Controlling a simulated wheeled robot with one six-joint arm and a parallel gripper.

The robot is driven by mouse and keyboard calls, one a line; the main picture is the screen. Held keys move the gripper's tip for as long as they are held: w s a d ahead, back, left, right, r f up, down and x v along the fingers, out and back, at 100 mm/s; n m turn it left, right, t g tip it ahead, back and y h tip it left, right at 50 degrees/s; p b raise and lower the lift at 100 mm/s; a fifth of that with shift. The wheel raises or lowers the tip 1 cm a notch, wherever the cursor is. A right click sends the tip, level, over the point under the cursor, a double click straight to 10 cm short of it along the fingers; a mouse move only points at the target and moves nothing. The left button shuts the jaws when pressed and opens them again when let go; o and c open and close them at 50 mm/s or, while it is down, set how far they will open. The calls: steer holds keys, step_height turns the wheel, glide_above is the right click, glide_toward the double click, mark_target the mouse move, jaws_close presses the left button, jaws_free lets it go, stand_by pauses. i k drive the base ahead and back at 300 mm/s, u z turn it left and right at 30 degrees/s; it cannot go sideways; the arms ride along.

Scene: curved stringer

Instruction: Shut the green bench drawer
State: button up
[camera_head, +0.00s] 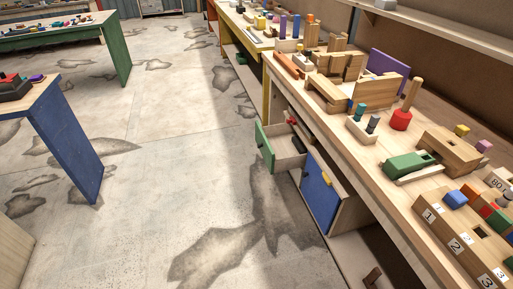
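The green bench drawer (265,147) stands out from under the long wooden bench on the right. Its green front faces the aisle and carries a small dark handle. The drawer is open, and part of its pale wooden inside (286,146) shows from above.
The bench top (378,158) holds many wooden blocks and toys. A blue-sided table (68,140) stands at the left. The stained floor (180,170) between is clear.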

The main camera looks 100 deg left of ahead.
mark_target(276, 146)
steer(key=u, duration=3.7)
steer(key=i, duration=1.1)
steer(key=z, duration=0.55)
